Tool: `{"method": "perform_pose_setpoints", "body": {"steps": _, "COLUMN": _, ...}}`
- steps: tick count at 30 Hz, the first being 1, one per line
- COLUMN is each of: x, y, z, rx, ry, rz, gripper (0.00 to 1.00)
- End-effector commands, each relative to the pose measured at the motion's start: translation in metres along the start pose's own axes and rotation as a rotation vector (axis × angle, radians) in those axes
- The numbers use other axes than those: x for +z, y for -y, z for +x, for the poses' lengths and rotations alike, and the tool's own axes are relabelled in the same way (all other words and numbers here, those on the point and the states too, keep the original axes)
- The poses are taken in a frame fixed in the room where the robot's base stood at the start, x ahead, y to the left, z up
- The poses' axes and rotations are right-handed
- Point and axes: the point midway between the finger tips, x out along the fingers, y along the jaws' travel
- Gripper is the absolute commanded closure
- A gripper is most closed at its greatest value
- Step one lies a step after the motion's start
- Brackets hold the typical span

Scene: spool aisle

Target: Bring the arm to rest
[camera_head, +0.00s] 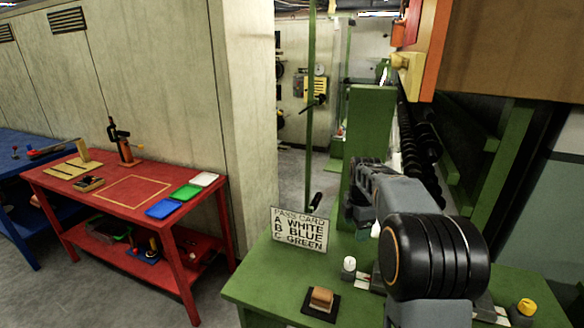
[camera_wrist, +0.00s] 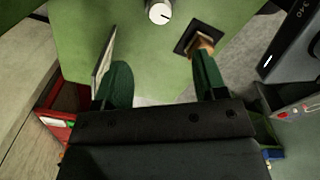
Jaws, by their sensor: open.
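My gripper (camera_wrist: 162,78) is open and empty in the wrist view, its two dark green fingers spread over the green bench top (camera_wrist: 150,65). In the head view my bent arm stands over the green bench (camera_head: 262,283) at the right; the fingertips there are hard to make out. A pass card (camera_head: 300,230) reading A white, B blue, C green stands at the bench's back edge. It shows edge-on beside one finger in the wrist view (camera_wrist: 103,58). A brown block (camera_head: 321,297) sits on a black pad near the front, apart from the fingers.
A white knob (camera_head: 348,264) and a yellow knob (camera_head: 526,307) are on the bench. A green post (camera_head: 368,140) and an orange-edged cabinet (camera_head: 435,45) rise close to my arm. A red table (camera_head: 110,200) with blue, green and white plates stands left. Grey floor lies between.

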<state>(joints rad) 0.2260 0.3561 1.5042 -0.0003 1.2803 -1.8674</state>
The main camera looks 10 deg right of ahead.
Motion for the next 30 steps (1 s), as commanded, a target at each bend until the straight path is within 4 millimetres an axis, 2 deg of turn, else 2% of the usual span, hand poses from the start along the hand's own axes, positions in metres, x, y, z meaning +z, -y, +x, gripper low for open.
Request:
{"method": "perform_pose_setpoints", "body": {"steps": 5, "x": 0.001, "y": -0.003, "z": 0.004, "rx": 0.020, "ry": 0.003, "rz": 0.252, "gripper": 0.35}}
{"method": "perform_pose_setpoints", "body": {"steps": 8, "x": -0.003, "y": 0.008, "z": 0.024, "rx": 0.000, "ry": 0.000, "rz": 0.520, "gripper": 0.35}}
{"method": "perform_pose_setpoints", "body": {"steps": 14, "x": -0.034, "y": 0.061, "z": 0.031, "rx": 0.036, "ry": -0.013, "rz": 1.112, "gripper": 0.35}}
{"method": "perform_pose_setpoints", "body": {"steps": 19, "x": -0.073, "y": 0.127, "z": 0.026, "rx": 0.110, "ry": -0.073, "rz": 1.533, "gripper": 0.35}}
{"method": "perform_pose_setpoints", "body": {"steps": 24, "x": -0.101, "y": 0.179, "z": 0.027, "rx": 0.168, "ry": -0.148, "rz": 1.694, "gripper": 0.35}}
{"method": "perform_pose_setpoints", "body": {"steps": 27, "x": -0.111, "y": 0.199, "z": 0.026, "rx": 0.196, "ry": -0.180, "rz": 1.679, "gripper": 0.35}}
{"method": "perform_pose_setpoints", "body": {"steps": 30, "x": -0.117, "y": 0.211, "z": 0.022, "rx": 0.221, "ry": -0.206, "rz": 1.654, "gripper": 0.35}}
